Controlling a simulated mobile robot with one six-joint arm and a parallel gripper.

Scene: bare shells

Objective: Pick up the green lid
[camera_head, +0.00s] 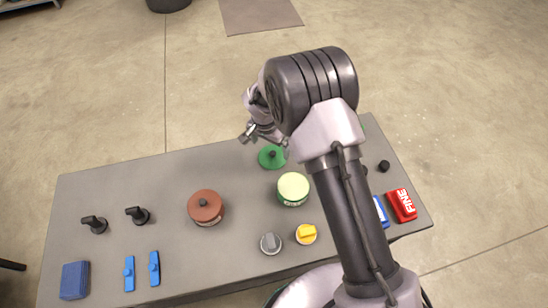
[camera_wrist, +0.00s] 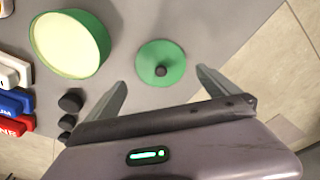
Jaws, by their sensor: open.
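The green lid (camera_head: 268,159) is a flat round disc with a dark knob in its middle. It lies on the grey table near the far edge, partly hidden by my gripper in the head view. In the wrist view the green lid (camera_wrist: 176,66) lies just beyond and between the two fingertips. My gripper (camera_wrist: 160,84) is open and empty, with its fingers apart on either side of the lid's near edge. In the head view my gripper (camera_head: 262,136) is at the far edge of the table beside the lid.
A green tub with a cream top (camera_head: 293,188) stands close to the lid. A brown lidded pot (camera_head: 206,207), yellow knob (camera_head: 306,234), grey knob (camera_head: 270,243) and red block (camera_head: 401,205) are on the table (camera_head: 160,190). Small dark knobs (camera_wrist: 70,102) sit near my left finger.

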